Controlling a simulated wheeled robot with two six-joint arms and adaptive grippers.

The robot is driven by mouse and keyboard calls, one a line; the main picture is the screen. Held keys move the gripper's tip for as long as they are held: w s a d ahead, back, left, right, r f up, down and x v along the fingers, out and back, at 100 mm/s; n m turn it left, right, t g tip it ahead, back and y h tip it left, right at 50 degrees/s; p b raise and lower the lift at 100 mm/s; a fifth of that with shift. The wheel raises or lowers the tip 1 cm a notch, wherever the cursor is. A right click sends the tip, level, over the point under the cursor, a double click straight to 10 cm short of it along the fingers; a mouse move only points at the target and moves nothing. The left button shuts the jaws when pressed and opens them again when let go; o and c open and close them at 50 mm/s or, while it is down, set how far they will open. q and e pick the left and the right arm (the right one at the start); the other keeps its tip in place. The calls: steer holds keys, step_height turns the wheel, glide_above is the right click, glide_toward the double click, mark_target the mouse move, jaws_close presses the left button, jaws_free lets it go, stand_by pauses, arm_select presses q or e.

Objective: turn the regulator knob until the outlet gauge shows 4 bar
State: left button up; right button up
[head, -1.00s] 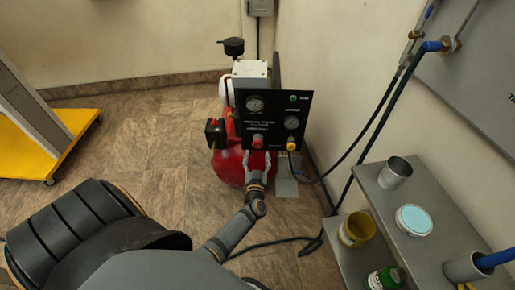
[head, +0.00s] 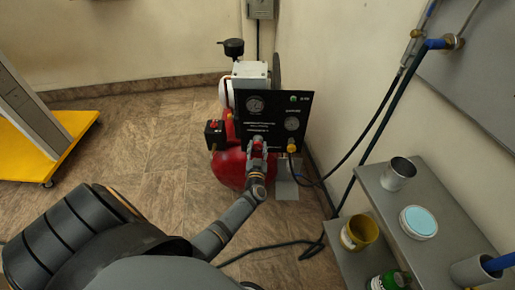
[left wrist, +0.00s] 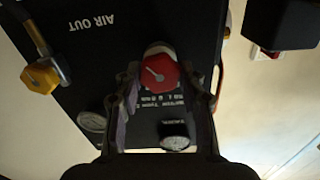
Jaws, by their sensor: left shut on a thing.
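The red regulator knob (head: 258,142) is on the lower left of the black panel (head: 270,132) of the compressor. In the left wrist view, the knob (left wrist: 158,76) shows a white pointer mark. My left gripper (head: 257,147) is shut on it, one finger on each side. Two gauges are on the panel: a larger one (head: 256,105) at upper left and a smaller one (head: 292,124) at right, above the yellow outlet valve (head: 292,147). Their needles are too small to read, and I cannot tell for sure which is the outlet gauge. My right gripper is not in view.
The red tank (head: 229,166) stands behind and below the panel. A black hose runs from the outlet side toward the right wall. A grey shelf (head: 383,203) with cans stands at right. A yellow-based cart (head: 62,155) is at left. The floor between is open.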

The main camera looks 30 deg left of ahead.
arm_select(q)
steer(key=shift+c, duration=0.8)
steer(key=shift+n, duration=0.7)
steer(key=o, duration=0.9)
steer(key=shift+o, duration=1.4)
steer(key=shift+s, duration=0.15)
steer(key=v, duration=1.2)
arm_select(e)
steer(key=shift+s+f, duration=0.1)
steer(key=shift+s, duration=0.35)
